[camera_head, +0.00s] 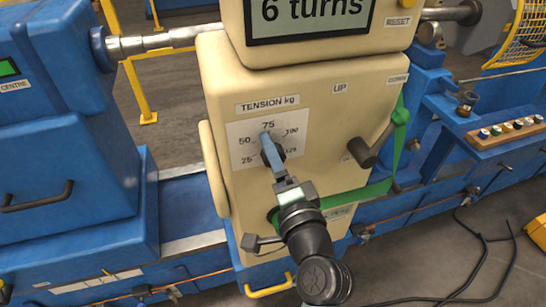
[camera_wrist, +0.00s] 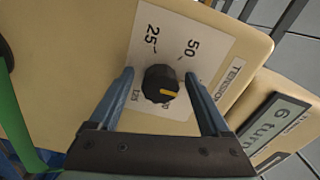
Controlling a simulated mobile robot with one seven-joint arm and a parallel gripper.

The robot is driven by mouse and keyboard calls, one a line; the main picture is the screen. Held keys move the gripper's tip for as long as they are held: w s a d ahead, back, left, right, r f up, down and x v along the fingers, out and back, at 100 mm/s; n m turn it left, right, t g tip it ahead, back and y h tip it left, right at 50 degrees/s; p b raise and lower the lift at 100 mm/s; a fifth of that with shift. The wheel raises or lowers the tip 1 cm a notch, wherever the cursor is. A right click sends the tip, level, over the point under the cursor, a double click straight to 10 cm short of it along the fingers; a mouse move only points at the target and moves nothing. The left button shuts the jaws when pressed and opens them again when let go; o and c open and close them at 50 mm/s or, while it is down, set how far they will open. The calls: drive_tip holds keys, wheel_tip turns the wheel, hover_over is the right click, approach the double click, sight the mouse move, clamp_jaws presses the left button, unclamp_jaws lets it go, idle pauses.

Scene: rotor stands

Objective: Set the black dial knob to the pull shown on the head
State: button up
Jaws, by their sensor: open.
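The black dial knob (camera_wrist: 158,78) sits on a white scale plate (camera_head: 248,148) marked 25, 50, 75, 100 and 125, under a "TENSION kg" label. Its yellow mark points right in the wrist view, toward one finger; the number there is hidden. In the head view the knob (camera_head: 280,152) is mostly behind my gripper (camera_head: 267,143). My gripper (camera_wrist: 160,75) is open, with one finger on each side of the knob and gaps showing between. The display (camera_head: 312,14) on the head reads "6 turns"; its top is cut off.
A pale rounded bar (camera_head: 213,170) runs down the cabinet's left edge. A yellow handle (camera_head: 270,290) is low on the front. Black cables (camera_head: 487,255) lie on the floor at right.

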drive_tip(key=b+v, duration=0.3)
drive_tip(key=v, duration=1)
drive_tip(key=shift+b, duration=0.4)
drive_tip(key=w+a+r+n+t+h, duration=0.15)
drive_tip(key=r+n, duration=0.25)
drive_tip(key=r, duration=0.7)
drive_tip(key=w+a+r+n+t+h, duration=0.1)
drive_tip(key=w+r+n+t, duration=0.25)
drive_tip(key=r, duration=0.65)
drive_tip(key=s+r+n+t+h, duration=0.1)
drive_tip(key=s+r+n+t, duration=0.1)
drive_tip(key=r, duration=0.6)
drive_tip(key=s+a+r+n+t+h, duration=0.1)
drive_tip(key=s+r+n+t+h, duration=0.1)
drive_tip(key=s+r, duration=0.3)
wheel_tip(320, 180, up, 4)
drive_tip(key=shift+s+f+t, duration=0.1)
drive_tip(key=shift+s+t, duration=0.1)
drive_tip(key=shift+t, duration=0.4)
